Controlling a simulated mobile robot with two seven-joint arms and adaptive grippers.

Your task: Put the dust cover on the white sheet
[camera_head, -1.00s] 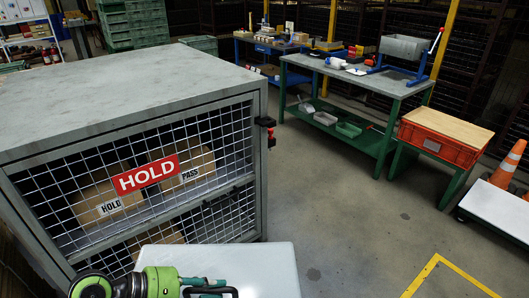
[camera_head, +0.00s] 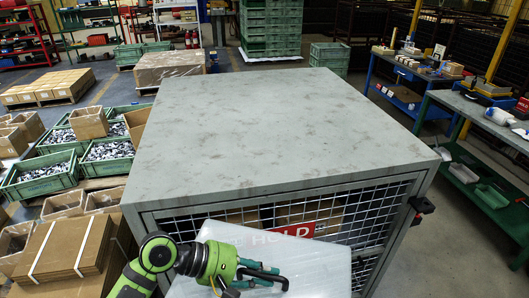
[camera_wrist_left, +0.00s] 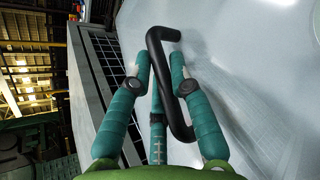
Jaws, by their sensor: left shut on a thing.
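The dust cover (camera_head: 325,262) looks like a pale translucent sheet or box with a black bar handle (camera_wrist_left: 165,80). It shows at the bottom of the head view, in front of the mesh cabinet, and fills much of the left wrist view (camera_wrist_left: 240,70). My left gripper (camera_head: 272,276), with green body and teal fingers, is shut on the handle; the fingers also show around it in the left wrist view (camera_wrist_left: 165,75). A flat white thing (camera_head: 290,59) lies under the stacked green crates at the back; I cannot tell whether it is the white sheet. My right gripper is out of view.
The grey cabinet (camera_head: 270,130) with a HOLD sign stands close ahead; its top is bare. Green crates of parts (camera_head: 45,172) and cardboard boxes (camera_head: 65,245) crowd the left. A blue table (camera_head: 410,72) and green workbench (camera_head: 470,110) stand right. Floor shows between cabinet and benches.

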